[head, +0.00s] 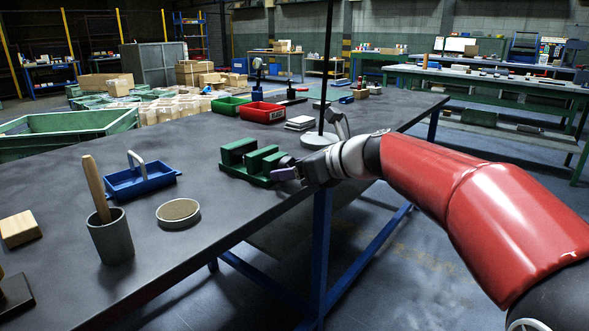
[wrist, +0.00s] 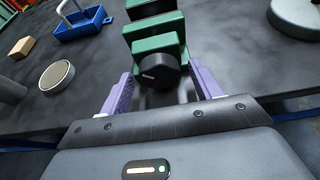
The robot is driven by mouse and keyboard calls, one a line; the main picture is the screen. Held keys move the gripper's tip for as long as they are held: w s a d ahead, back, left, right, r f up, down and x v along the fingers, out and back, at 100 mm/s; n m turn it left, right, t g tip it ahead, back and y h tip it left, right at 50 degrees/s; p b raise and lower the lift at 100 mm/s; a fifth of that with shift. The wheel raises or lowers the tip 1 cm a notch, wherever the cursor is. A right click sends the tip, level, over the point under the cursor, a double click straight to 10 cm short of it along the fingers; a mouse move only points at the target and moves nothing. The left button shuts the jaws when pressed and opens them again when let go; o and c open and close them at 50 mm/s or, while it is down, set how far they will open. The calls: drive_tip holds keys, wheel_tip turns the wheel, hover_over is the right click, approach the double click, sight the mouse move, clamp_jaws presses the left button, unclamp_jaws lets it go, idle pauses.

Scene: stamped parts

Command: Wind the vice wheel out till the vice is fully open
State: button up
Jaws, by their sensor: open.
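The green vice (head: 252,161) stands near the front edge of the dark bench, with a gap visible between its jaw blocks. In the wrist view the vice (wrist: 155,43) lies straight ahead of my gripper. Its black wheel (wrist: 155,73), with a pale mark on its face, is at the near end. My gripper (head: 287,172) is at that end of the vice. In the wrist view my gripper (wrist: 161,88) is open, with one purple finger on each side of the wheel. I cannot tell whether either finger touches it. In the head view the wheel is mostly hidden by the gripper.
A round tin (head: 178,212), a blue caddy (head: 140,181) and a grey cup with a wooden handle (head: 110,238) stand left of the vice. A lamp base (head: 321,140) stands just behind my wrist. Red (head: 262,112) and green (head: 230,106) bins are farther back.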

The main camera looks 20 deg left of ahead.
drive_tip(key=shift+a, duration=0.1)
drive_tip(key=shift+f, duration=0.1)
drive_tip(key=c, duration=1)
drive_tip(key=shift+o, duration=0.2)
drive_tip(key=n+t+b, duration=0.1)
drive_tip(key=n+b, duration=0.1)
drive_tip(key=b, duration=0.1)
drive_tip(key=n+t+b, duration=0.1)
drive_tip(key=shift+f+n+t+h+b, duration=0.25)
drive_tip(key=shift+n+t+h+b, duration=0.05)
drive_tip(key=shift+h, duration=0.1)
drive_tip(key=n+t+b, duration=0.1)
drive_tip(key=b, duration=0.2)
drive_tip(key=shift+n, duration=0.4)
drive_tip(key=shift+r+n+t+b, duration=0.1)
drive_tip(key=shift+n+t+b, duration=0.3)
drive_tip(key=shift+b, duration=0.1)
